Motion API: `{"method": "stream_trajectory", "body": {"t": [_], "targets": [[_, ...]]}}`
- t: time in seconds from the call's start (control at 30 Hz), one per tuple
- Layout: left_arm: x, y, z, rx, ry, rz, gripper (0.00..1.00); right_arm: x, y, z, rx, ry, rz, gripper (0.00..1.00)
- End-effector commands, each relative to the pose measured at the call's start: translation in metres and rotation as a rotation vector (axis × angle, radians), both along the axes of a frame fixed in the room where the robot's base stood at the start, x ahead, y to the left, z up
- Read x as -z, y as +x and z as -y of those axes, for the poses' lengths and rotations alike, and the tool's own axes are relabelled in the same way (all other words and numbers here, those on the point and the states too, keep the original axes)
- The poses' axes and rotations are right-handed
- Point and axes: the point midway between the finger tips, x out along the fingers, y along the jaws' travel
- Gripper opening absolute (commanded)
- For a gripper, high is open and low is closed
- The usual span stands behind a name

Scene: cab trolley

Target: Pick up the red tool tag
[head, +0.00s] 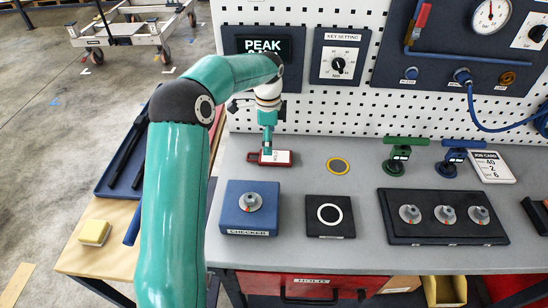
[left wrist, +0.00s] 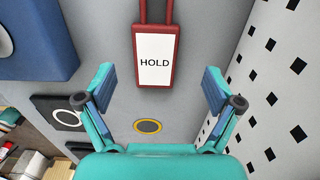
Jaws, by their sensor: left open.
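The red tool tag (head: 270,158) lies on the grey bench top near the pegboard in the head view. It has a red frame and a white face. In the left wrist view the tag (left wrist: 155,56) reads HOLD, and a red loop runs from it past the top edge. My left gripper (head: 267,150) points down over the tag in the head view and partly covers it. In the left wrist view my left gripper (left wrist: 156,88) is open, its two fingers spread on either side of the tag's lower end, apart from it. My right gripper is not in view.
The blue checker block (head: 237,222) stands in front of the tag. A dark pad with a white ring (head: 312,217) and a yellow-rimmed disc (head: 338,166) are to the right. The pegboard (head: 310,118) rises close behind. A dark tray (head: 420,232) holds three knobs.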

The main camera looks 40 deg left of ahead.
Motion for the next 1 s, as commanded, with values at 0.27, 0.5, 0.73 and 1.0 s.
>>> {"method": "stream_trajectory", "body": {"t": [0.27,0.5,0.73,1.0], "targets": [[0.023,-0.001,0.007,0.002,-0.002,-0.004,0.92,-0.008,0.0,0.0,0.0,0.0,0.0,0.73],[0.052,0.0,0.008,0.002,-0.001,-0.001,0.92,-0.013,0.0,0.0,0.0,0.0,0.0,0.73],[0.054,0.0,0.008,0.002,0.001,0.001,0.92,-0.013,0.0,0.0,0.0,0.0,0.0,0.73],[0.054,0.0,0.008,0.002,0.001,0.001,0.52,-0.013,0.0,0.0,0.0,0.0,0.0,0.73]]}}
